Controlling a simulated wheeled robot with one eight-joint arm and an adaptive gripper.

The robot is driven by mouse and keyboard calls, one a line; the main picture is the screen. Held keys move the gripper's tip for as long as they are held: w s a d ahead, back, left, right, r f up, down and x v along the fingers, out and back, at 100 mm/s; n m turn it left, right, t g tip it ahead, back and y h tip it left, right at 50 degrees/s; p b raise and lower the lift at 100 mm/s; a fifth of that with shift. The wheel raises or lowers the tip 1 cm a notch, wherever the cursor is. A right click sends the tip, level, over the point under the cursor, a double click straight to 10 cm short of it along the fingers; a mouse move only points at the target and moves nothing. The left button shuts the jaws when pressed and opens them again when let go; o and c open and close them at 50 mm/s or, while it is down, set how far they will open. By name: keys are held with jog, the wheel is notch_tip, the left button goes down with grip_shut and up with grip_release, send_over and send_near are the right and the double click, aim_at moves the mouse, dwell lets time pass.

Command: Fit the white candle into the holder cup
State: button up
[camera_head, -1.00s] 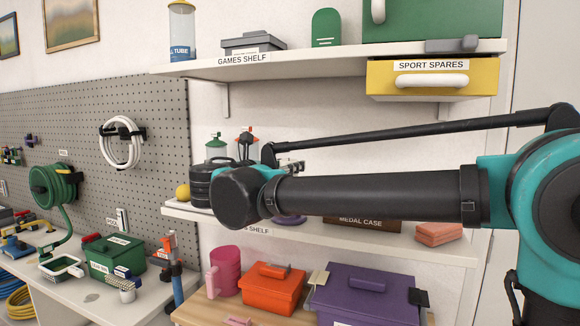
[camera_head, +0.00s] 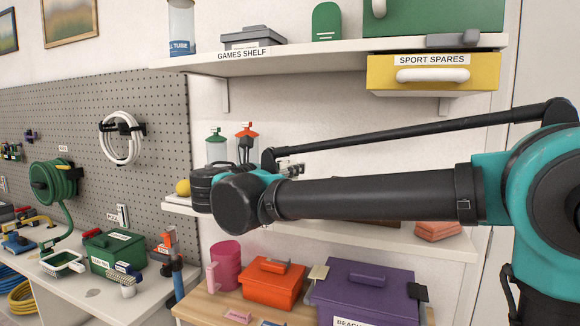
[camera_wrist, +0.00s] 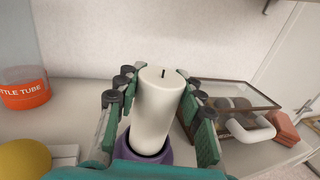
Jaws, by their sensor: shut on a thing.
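The white candle (camera_wrist: 158,112) stands upright between the fingers of my gripper (camera_wrist: 159,82) in the wrist view, with its dark wick on top. My gripper is shut on it from both sides. The purple holder cup (camera_wrist: 147,154) is directly below, around or just under the candle's lower end. The fingers and palm hide part of the cup, so I cannot tell whether the candle is fully seated. In the head view my arm covers the candle and the cup.
On the same shelf, a glass-topped case (camera_wrist: 236,93) stands close to the right of my fingers, with salmon blocks (camera_wrist: 281,128) beyond it. A yellow ball (camera_wrist: 24,158) and a bottle tube (camera_wrist: 24,92) are left. The upper shelf (camera_head: 330,60) is overhead.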

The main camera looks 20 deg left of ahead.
jog(key=shift+f, duration=1.35)
jog(key=o, duration=1.3)
jog(key=shift+o, duration=0.2)
jog(key=shift+v, duration=2.5)
jog(key=v, duration=1.2)
jog(key=shift+s, duration=0.1)
